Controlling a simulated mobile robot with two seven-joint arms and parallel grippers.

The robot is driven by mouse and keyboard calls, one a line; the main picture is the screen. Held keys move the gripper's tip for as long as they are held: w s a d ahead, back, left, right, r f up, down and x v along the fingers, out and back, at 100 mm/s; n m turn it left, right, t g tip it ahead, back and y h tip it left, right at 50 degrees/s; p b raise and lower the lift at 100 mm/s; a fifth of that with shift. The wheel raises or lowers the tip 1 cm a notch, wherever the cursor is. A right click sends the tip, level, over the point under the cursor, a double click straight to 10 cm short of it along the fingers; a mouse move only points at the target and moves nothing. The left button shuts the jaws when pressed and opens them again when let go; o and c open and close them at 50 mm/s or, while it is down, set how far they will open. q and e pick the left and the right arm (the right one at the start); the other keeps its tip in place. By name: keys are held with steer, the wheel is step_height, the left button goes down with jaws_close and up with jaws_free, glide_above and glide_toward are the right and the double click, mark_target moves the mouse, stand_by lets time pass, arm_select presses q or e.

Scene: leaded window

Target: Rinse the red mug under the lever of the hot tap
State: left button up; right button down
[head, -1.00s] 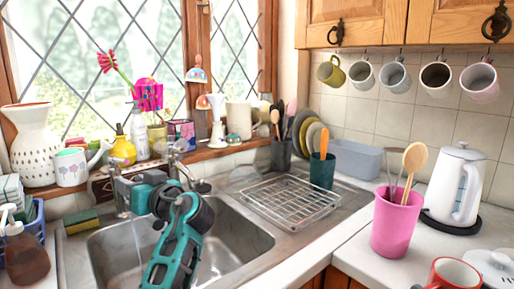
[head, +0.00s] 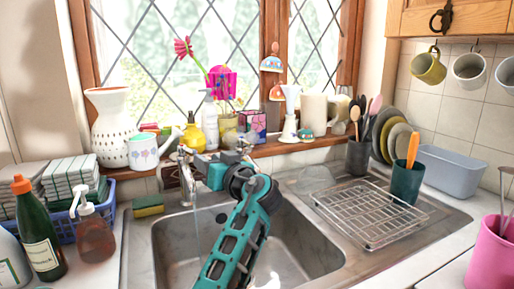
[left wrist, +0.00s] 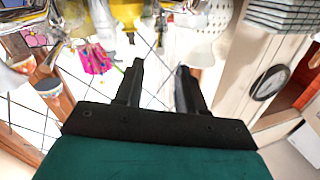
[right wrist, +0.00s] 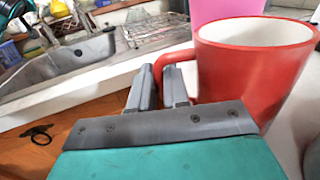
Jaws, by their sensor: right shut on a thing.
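The red mug (right wrist: 255,75), white inside, is upright in the right wrist view. My right gripper (right wrist: 162,75) is shut on its handle, at the counter in front of the sink. The mug and right gripper are outside the head view. A chrome tap (head: 185,172) stands at the back left of the sink, with a thin pale streak like water below its spout. My left gripper (head: 208,175) is just right of this tap; I cannot tell whether they touch. In the left wrist view its fingers (left wrist: 160,66) are apart with nothing between them.
The steel sink (head: 305,240) lies below my left arm. A wire rack (head: 370,215) is on the drainer to its right. A sponge (head: 148,206), soap bottle (head: 95,235) and green bottle (head: 38,235) stand left. A pink pot (head: 492,255) is at the right.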

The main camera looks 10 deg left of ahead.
mark_target(191, 151)
arm_select(q)
steer(key=x, duration=1)
steer(key=shift+w+a, duration=0.1)
steer(key=shift+c, duration=0.2)
jaws_close()
